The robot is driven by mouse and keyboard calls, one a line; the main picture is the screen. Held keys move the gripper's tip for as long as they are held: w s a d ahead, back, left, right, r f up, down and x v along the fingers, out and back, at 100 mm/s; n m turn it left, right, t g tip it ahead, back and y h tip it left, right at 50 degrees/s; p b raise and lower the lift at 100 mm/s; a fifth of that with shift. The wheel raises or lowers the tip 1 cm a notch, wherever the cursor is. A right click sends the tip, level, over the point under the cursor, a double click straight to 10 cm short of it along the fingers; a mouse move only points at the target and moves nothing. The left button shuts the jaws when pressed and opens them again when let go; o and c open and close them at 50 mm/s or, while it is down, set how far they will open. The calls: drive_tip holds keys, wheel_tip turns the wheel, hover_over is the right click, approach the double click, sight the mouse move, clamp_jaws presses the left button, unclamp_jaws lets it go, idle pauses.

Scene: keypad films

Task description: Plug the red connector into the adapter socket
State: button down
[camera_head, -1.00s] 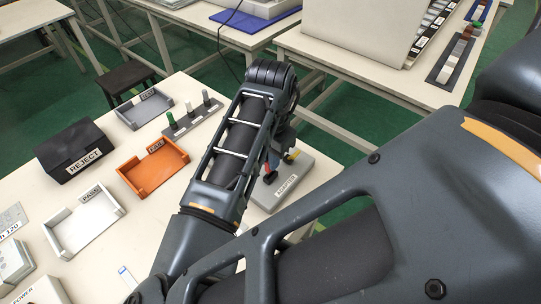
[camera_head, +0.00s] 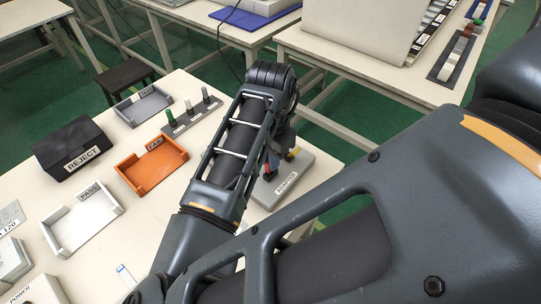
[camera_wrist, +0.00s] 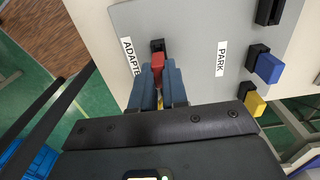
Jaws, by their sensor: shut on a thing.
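The red connector (camera_wrist: 158,62) is held between my gripper's blue-grey fingers (camera_wrist: 160,78) in the wrist view. Its front end meets the black adapter socket (camera_wrist: 157,45), beside the ADAPTER label on the grey board (camera_wrist: 190,50). I cannot tell how deep it sits in the socket. In the head view the board (camera_head: 299,183) lies at the table's right edge. The red connector is largely hidden there by my arm and gripper.
Near the PARK label (camera_wrist: 221,58) are a blue connector (camera_wrist: 268,67), a yellow connector (camera_wrist: 253,103) and a black socket (camera_wrist: 268,10) with nothing visible in it. An orange tray (camera_head: 150,172), a white PASS tray (camera_head: 75,230) and a black REJECT box (camera_head: 70,150) stand left of my arm.

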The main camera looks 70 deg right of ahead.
drive_tip(key=shift+f+b, duration=0.4)
drive_tip(key=shift+f, duration=0.25)
drive_tip(key=c, duration=1.1)
unclamp_jaws()
drive_tip(key=shift+r, duration=3.95)
